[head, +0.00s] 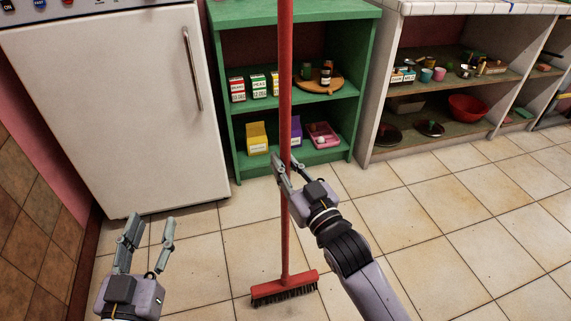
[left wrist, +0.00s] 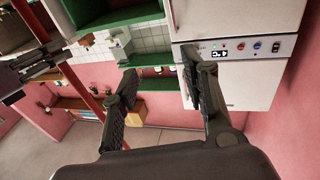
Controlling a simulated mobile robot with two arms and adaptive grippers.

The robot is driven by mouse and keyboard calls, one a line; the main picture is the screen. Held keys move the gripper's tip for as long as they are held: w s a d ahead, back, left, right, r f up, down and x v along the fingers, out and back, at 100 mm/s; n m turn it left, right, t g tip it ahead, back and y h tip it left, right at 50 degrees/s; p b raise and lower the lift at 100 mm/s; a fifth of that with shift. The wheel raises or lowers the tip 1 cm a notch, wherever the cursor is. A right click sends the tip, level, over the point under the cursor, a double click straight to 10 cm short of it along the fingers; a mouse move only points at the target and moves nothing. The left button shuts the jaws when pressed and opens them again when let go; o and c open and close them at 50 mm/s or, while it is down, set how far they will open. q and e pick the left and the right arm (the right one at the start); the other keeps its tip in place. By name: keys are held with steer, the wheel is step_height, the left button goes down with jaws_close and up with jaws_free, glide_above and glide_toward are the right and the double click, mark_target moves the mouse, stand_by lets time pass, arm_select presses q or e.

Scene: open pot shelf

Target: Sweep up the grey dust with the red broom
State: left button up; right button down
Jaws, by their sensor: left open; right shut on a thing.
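The red broom (head: 285,240) stands nearly upright in the middle of the head view. Its red head with dark bristles is low, at or close to the tiled floor. My right gripper (head: 281,168) is shut on the handle, well above the broom head. My left gripper (head: 152,220) is open and empty at the lower left, apart from the broom; its spread fingers also show in the left wrist view (left wrist: 167,75). The red handle crosses the left of that view (left wrist: 88,88). I cannot make out any distinct grey dust on the floor.
A green shelf (head: 242,130) with boxes and jars is behind the broom. A pale shelf unit (head: 375,100) with cups and a red bowl (head: 468,107) is at the right. The tiled floor (head: 450,230) at right is clear.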

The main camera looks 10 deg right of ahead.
arm_select(q)
steer(key=shift+r, duration=0.2)
steer(key=shift+s+a+f+g+y+p, duration=1.05)
steer(key=shift+f+g, duration=1.65)
steer(key=shift+f, duration=1.95)
steer(key=s+a+f+g+y+p, duration=0.2)
steer(key=s+f+g, duration=0.6)
steer(key=s, duration=0.4)
steer(key=shift+s+a+f+n+p, duration=0.25)
steer(key=shift+a+f+n+p, duration=0.25)
steer(key=shift+a, duration=0.65)
arm_select(e)
steer(key=s+a+f, duration=0.1)
steer(key=s+a, duration=0.1)
steer(key=s, duration=1)
steer(key=s+a, duration=0.2)
steer(key=s, duration=1)
steer(key=shift+a+f, duration=0.3)
steer(key=shift+f, duration=0.05)
arm_select(q)
steer(key=shift+r, duration=0.2)
